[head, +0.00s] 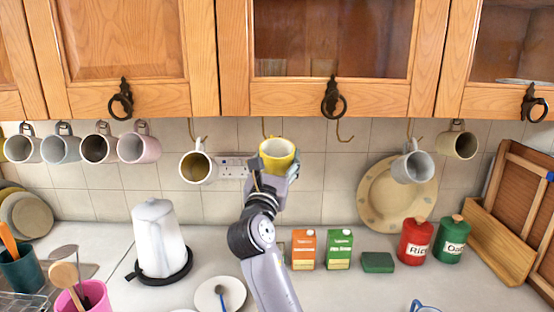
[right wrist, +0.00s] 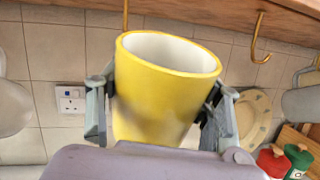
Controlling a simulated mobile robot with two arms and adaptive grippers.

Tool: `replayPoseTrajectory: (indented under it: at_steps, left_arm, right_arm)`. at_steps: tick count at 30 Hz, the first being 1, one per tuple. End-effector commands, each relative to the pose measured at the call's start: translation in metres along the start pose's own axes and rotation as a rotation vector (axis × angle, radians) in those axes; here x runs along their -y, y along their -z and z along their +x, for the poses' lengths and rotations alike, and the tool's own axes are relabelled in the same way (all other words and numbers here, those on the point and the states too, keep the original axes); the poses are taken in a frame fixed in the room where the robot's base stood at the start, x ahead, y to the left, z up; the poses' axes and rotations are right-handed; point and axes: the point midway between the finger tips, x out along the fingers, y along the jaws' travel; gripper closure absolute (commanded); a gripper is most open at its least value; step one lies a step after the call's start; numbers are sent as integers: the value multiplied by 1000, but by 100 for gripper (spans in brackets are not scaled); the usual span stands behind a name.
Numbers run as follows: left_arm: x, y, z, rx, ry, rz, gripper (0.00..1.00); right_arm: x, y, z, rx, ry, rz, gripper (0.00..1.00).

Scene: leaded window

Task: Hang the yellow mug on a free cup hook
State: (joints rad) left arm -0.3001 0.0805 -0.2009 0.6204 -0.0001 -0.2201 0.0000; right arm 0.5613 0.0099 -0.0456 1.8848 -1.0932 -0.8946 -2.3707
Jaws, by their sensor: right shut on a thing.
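The yellow mug (head: 277,152) is held up under the cupboards, with its white inside showing at the top. In the right wrist view the mug (right wrist: 165,95) is slightly tilted between the two fingers. My right gripper (head: 275,172) is shut on its sides; it also shows in the right wrist view (right wrist: 160,110). I cannot make out the mug's handle. A bare brass cup hook (head: 345,133) hangs right of the mug; it shows in the right wrist view (right wrist: 259,42). Another hook (head: 264,127) is just above and behind the mug, its lower end hidden. My left gripper is not in view.
A cream mug (head: 196,167) hangs left of the yellow one, a grey mug (head: 411,167) to the right, before a plate (head: 380,200). Several more mugs hang far left. A kettle (head: 156,235), cartons (head: 303,250) and red canister (head: 415,243) stand on the counter.

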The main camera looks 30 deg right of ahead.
Motion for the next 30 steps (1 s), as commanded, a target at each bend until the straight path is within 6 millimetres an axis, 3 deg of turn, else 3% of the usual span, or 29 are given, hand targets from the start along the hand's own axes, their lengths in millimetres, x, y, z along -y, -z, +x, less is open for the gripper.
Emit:
replayPoseTrajectory:
  at_steps: [11, 21, 26, 30]
  left_arm:
    - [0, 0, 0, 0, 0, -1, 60]
    - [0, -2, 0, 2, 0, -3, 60]
    - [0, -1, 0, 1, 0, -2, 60]
    - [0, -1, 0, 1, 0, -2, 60]
  right_arm:
    - [0, -1, 0, 2, 0, 1, 17]
    - [0, 1, -2, -2, 0, -1, 17]
    - [0, 2, -20, -3, -1, 0, 17]
    - [-1, 2, -49, -3, -3, 0, 17]
